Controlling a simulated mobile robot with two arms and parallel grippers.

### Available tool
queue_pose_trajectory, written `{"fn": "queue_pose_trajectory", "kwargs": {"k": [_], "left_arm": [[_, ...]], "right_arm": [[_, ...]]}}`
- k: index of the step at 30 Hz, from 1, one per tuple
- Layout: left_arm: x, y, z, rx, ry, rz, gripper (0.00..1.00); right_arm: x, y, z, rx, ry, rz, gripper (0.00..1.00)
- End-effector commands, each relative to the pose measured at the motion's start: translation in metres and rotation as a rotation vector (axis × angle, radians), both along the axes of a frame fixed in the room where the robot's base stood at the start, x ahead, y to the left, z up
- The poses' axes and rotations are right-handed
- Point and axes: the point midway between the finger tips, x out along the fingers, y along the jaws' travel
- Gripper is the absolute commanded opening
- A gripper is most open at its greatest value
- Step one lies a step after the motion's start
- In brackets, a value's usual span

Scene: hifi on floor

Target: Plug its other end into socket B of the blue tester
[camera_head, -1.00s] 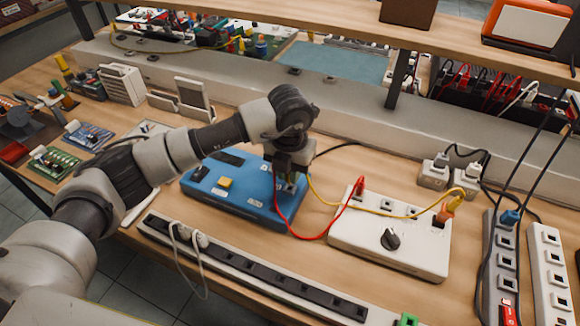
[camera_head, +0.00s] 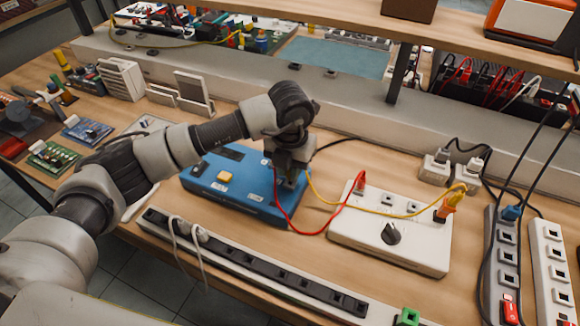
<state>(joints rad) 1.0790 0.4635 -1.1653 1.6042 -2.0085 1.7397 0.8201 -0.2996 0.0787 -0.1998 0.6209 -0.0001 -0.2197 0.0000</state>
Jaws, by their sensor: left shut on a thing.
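The blue tester (camera_head: 235,190) lies on the bench in the middle of the view, with a yellow button (camera_head: 224,177) on its top. My left gripper (camera_head: 290,183) points down over the tester's right end. It is shut on a cable end there, mostly hidden by the fingers; I cannot tell whether that end is seated in a socket. A red cable (camera_head: 310,231) and a yellow cable (camera_head: 345,203) run from that spot to the white box (camera_head: 389,245) on the right. The red plug (camera_head: 359,187) and the orange-yellow plug (camera_head: 447,208) stand in that box. My right gripper is out of view.
A long power strip (camera_head: 262,270) with a white cord lies in front of the tester. More power strips (camera_head: 507,255) and white adapters (camera_head: 450,170) are at the right. A raised ledge (camera_head: 350,110) and shelf post stand behind. Circuit boards lie at the left.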

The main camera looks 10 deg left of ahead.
Motion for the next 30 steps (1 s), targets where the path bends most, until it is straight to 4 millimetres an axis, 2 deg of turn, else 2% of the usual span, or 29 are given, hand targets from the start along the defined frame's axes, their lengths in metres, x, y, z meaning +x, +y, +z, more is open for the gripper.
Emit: {"fn": "queue_pose_trajectory", "kwargs": {"k": [30], "left_arm": [[0.0, 0.0001, -0.0068, 0.0, 0.0, 0.0, 0.0]], "right_arm": [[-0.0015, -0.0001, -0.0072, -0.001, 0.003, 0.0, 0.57]]}}
